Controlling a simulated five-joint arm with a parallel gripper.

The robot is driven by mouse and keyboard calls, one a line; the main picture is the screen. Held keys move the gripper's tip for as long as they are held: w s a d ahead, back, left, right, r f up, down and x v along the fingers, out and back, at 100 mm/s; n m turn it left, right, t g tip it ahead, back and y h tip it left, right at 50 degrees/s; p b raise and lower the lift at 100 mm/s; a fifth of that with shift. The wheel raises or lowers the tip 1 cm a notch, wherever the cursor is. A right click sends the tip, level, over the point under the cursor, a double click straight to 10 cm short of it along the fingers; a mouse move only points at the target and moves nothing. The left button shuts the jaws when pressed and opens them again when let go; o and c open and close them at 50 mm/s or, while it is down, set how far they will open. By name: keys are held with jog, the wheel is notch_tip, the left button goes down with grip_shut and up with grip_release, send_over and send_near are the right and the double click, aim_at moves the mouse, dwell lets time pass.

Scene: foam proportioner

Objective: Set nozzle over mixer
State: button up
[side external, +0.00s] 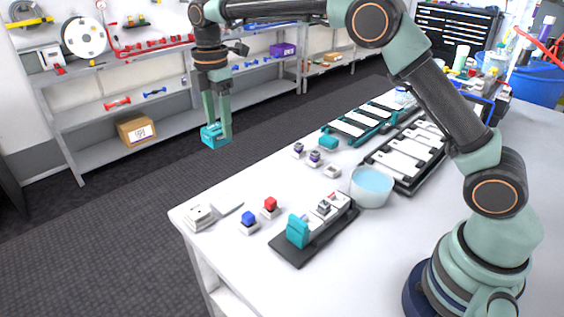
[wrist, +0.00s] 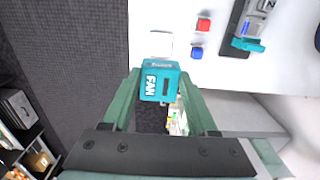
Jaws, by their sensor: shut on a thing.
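My gripper (side external: 217,118) is shut on a teal block marked FAN (wrist: 160,82), which looks like the nozzle. In the side view the block (side external: 215,136) hangs from the fingertips in the air, out past the table's left edge. A black base (side external: 293,255) lies near the table's front. It carries a teal upright piece (side external: 298,231) at its near end and white and grey parts (side external: 331,207) behind that. I cannot tell for sure which part is the mixer. In the wrist view the base's teal end (wrist: 248,44) shows at upper right, apart from the held block.
A red block (side external: 270,205), a blue block (side external: 248,219) and white pieces (side external: 200,215) lie near the table's left corner. A translucent bowl (side external: 371,188) stands behind the base. Black racks (side external: 405,185) with white plates lie farther back. Shelves (side external: 130,110) line the wall.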

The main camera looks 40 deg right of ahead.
jog(key=shift+s+d+r, duration=0.1)
jog(key=shift+d+r, duration=0.1)
jog(key=shift+r, duration=0.4)
jog(key=s+d+f, duration=0.3)
jog(key=s+d, duration=0.4)
jog(key=s, duration=0.1)
send_over(327, 201)
notch_tip(327, 201, down, 6)
jog(key=shift+d+r, duration=0.1)
jog(key=shift+r, duration=0.1)
jog(key=shift+f, duration=1.85)
jog(key=shift+f, duration=0.2)
jog(key=shift+f, duration=0.7)
jog(key=shift+f, duration=0.15)
